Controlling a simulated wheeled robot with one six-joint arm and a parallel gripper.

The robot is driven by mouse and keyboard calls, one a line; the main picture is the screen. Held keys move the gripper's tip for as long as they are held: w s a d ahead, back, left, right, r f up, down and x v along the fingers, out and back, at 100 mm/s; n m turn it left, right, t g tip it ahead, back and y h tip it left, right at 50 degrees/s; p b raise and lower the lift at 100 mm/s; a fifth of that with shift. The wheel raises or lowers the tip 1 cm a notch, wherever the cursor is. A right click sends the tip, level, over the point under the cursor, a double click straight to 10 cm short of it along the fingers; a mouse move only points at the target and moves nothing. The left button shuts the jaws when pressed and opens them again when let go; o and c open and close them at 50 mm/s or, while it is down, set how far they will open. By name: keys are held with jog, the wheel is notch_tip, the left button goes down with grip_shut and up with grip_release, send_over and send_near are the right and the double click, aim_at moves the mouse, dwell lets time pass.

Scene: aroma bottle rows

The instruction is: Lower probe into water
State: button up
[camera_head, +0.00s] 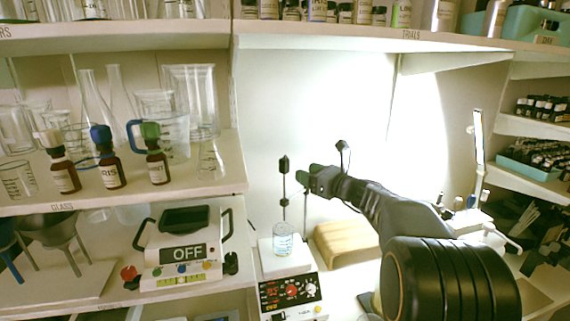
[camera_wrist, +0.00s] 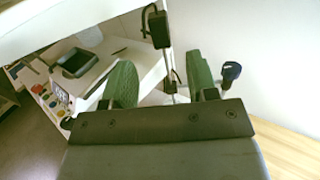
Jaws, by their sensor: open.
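The probe on its stand, a thin vertical rod with a black block on top (camera_head: 284,166), stands behind the hot plate. In the wrist view the black block (camera_wrist: 159,30) shows between and beyond my open fingers. A small glass beaker of bluish water (camera_head: 283,238) sits on the white hot plate (camera_head: 288,267), which has a lit red display and knobs. My gripper (camera_head: 308,177) is to the right of the black block, above and right of the beaker. Its two green fingers (camera_wrist: 160,85) are apart with nothing gripped. I cannot tell how low the probe's tip reaches.
Brown dropper bottles (camera_head: 109,170) and glassware stand on the left shelf. A device reading OFF (camera_head: 183,254) is below them. A wooden block (camera_head: 345,243) lies right of the hot plate. The upper shelf (camera_head: 330,43) overhangs the work area.

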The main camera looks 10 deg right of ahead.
aim_at(288, 165)
jog(key=p+x, duration=0.1)
jog(key=x, duration=0.8)
jog(key=shift+a+p, duration=0.1)
jog(key=shift+p, duration=0.3)
grip_shut()
